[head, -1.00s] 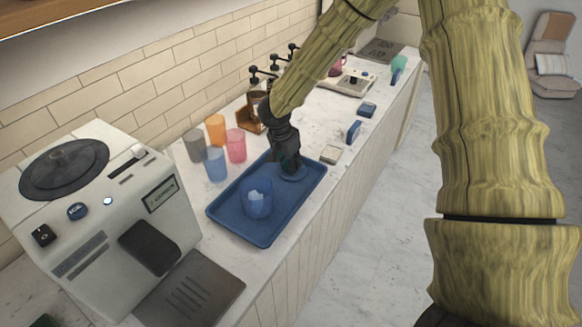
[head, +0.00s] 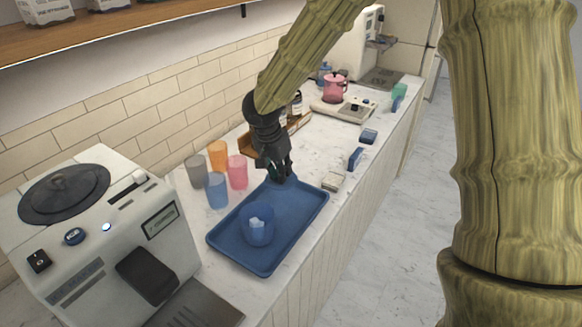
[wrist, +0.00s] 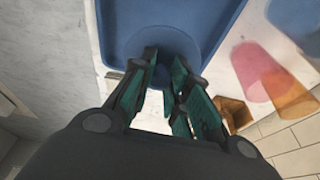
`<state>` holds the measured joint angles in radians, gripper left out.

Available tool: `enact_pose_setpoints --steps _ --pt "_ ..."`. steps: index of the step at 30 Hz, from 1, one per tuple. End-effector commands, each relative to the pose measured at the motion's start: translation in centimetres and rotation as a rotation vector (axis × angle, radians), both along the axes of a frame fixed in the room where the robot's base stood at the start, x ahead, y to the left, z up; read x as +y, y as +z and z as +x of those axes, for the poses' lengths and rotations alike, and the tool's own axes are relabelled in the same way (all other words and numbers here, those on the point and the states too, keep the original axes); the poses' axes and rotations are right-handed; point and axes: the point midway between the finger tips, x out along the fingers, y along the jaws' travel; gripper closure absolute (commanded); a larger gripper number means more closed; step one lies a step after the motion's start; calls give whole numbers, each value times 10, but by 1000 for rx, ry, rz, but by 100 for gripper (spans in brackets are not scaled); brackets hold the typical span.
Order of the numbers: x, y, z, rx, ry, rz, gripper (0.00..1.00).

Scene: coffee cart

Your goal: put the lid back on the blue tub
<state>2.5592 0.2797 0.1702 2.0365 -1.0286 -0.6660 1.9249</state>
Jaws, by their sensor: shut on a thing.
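The blue tub (head: 257,226) stands open and upright on the near part of the blue tray (head: 222,240), with pale pieces inside. My gripper (head: 281,178) is over the far end of the tray, beyond the tub. In the wrist view, my gripper (wrist: 164,66) is shut on the lid (wrist: 172,38), a round blue disc in front of the fingertips. The lid's grip point is hidden between the fingers. The lid blends with the tray (wrist: 112,42) behind it, and I cannot tell how high it is above it.
Grey, orange, pink and blue cups (head: 217,190) stand left of the tray. Small blocks and a sponge (head: 333,181) lie along the counter's right edge. A brown wooden holder (head: 262,143) stands behind my gripper.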

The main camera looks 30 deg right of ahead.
Motion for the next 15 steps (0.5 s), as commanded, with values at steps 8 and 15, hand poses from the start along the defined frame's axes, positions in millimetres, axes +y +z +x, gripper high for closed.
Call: enact_pose_setpoints --steps 8,15 --pt "65 33 -37 1 230 -8 100" --pt "95 41 -61 8 349 -12 100"
